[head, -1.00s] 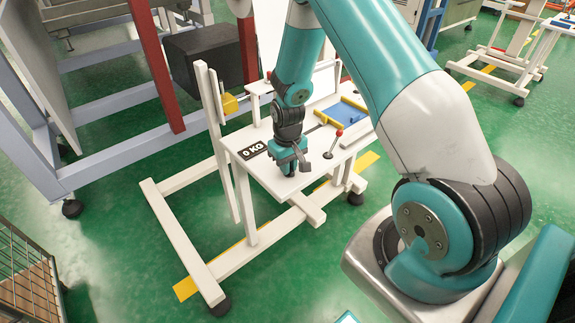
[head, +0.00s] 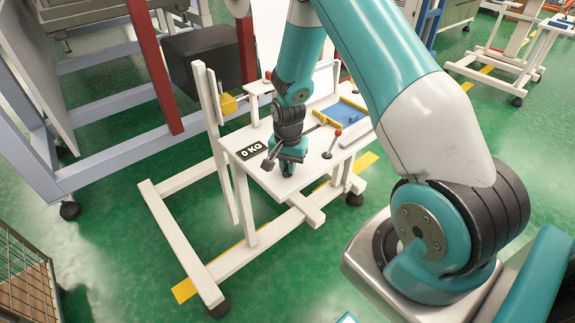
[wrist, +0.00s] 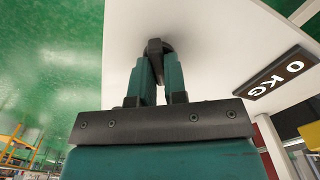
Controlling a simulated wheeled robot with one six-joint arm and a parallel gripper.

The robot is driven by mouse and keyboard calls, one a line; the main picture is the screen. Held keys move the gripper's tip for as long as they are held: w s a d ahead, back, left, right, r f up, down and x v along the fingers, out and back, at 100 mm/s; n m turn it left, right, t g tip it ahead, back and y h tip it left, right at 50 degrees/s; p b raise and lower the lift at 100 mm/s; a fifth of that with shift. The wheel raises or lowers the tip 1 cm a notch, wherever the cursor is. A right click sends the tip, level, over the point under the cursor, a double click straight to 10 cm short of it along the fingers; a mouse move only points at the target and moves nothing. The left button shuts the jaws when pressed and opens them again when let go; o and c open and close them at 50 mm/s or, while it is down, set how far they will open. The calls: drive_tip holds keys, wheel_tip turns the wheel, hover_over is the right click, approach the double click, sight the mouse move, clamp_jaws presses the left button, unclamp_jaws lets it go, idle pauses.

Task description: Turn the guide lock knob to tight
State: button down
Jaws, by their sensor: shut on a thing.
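My gripper (head: 288,166) points down at the front part of the white table top (head: 310,175). In the wrist view its two teal fingers (wrist: 158,66) are shut on a small dark knob (wrist: 156,46) at the white surface. Most of the knob is hidden by the fingers, and no tight or loose mark shows. In the head view the gripper and wrist cover the knob.
A "0 KG" plate (head: 252,150) lies left of my gripper. A red-topped lever (head: 333,143) stands close on its right. A yellow-edged blue tray (head: 345,112) is behind. A white upright post (head: 215,140) rises at the table's left.

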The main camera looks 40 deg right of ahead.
drive_tip(key=m, duration=0.5)
drive_tip(key=shift+s+m, duration=0.1)
drive_tip(key=shift+m, duration=0.3)
idle(0.4)
drive_tip(key=c, duration=1.2)
unclamp_jaws()
drive_tip(key=shift+o, duration=0.2)
wheel_tip(320, 180, up, 18)
drive_tip(key=b, duration=0.1)
drive_tip(key=shift+f, duration=0.25)
